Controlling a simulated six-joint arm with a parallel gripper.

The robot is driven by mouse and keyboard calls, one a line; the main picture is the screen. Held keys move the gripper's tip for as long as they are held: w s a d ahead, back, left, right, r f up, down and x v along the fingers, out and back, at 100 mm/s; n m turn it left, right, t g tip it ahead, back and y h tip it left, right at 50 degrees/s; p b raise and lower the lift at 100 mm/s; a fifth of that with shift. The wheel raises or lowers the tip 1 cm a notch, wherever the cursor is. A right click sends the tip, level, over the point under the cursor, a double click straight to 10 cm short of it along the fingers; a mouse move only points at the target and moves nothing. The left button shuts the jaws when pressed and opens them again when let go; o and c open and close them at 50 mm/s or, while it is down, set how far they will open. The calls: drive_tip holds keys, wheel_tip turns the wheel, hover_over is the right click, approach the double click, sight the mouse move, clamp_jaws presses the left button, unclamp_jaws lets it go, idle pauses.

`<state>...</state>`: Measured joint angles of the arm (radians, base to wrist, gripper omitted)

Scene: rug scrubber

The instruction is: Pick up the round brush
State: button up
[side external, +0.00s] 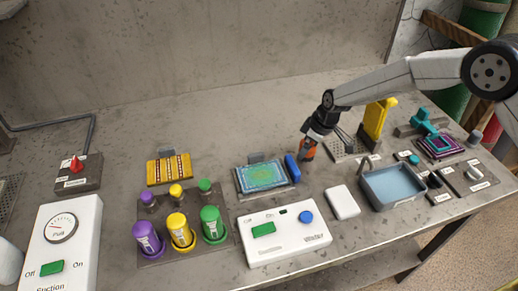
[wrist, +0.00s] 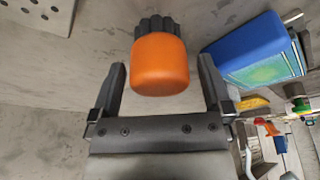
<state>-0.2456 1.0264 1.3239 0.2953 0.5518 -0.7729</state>
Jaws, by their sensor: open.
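The round brush (wrist: 160,66) has a smooth orange knob and a ring of dark grey bristles or lobes at its far end. In the wrist view it lies ahead of and between the fingers of my gripper (wrist: 163,68), with visible gaps on both sides. My gripper is open and holds nothing. In the side view my gripper (side external: 308,143) is low over the table, and the orange brush (side external: 306,153) shows just beneath it. The fingers largely merge with the dark wrist there, so exact contact is hard to tell.
A blue block (side external: 292,168) stands close to the brush, beside the patterned rug panel (side external: 262,177). A perforated plate (side external: 345,150) and yellow upright piece (side external: 376,120) are to the right. A water tray (side external: 393,186) and white control box (side external: 285,236) lie in front. The table behind is clear.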

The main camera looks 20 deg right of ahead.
drive_tip(key=shift+x, duration=0.8)
drive_tip(key=c, duration=1.2)
drive_tip(key=shift+c, duration=0.2)
drive_tip(key=shift+r, duration=0.1)
drive_tip(key=shift+r, duration=0.7)
drive_tip(key=s+d+r, duration=0.3)
drive_tip(key=s+r, duration=0.8)
drive_tip(key=s, duration=0.2)
drive_tip(key=shift+s+d+r, duration=0.25)
drive_tip(key=shift+s, duration=0.05)
